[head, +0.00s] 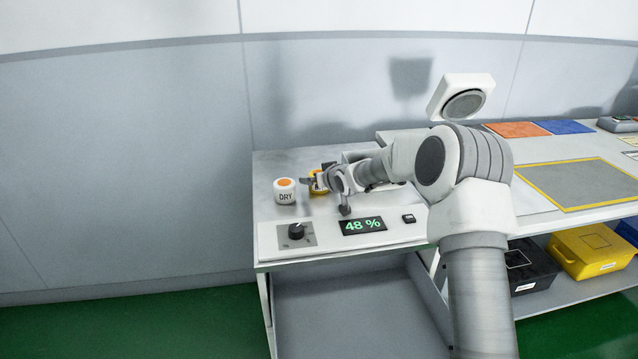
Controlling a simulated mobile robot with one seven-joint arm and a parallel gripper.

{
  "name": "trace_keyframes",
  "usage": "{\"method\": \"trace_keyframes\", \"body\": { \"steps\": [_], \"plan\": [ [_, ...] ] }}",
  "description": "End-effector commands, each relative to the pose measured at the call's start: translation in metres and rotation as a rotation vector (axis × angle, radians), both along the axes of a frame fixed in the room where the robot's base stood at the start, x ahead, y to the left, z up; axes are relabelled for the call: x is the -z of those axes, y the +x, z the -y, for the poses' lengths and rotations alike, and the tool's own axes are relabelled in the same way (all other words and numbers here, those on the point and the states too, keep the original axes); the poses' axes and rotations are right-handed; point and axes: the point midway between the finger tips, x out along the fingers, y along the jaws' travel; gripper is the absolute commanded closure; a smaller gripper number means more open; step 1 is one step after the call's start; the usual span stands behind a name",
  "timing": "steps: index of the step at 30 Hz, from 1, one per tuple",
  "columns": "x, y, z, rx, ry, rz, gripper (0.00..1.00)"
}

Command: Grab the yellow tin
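A yellow tin (318,188) stands on the grey bench top, just right of a white tin. It is largely covered by my gripper (317,175), so only slivers of its yellow side show. My gripper reaches in from the right, low over the bench, with its fingers at the tin. Whether the fingers touch the tin or are shut on it cannot be made out.
The white tin (286,193), marked DRY with an orange top, stands close on the left. A front panel holds a black knob (296,231) and a display (363,226) reading 48 %. A wall rises behind. Coloured mats (517,130) lie on the right-hand table.

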Motion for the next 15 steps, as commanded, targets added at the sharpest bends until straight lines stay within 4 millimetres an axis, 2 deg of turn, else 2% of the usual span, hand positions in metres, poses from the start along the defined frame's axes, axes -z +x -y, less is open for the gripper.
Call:
{"method": "trace_keyframes", "body": {
  "steps": [5,15],
  "plan": [
    [-0.0001,-0.0002,0.0001,0.000,0.000,0.000,0.00],
    [-0.0001,-0.0003,0.0003,0.000,0.000,0.000,0.61]
  ]
}}
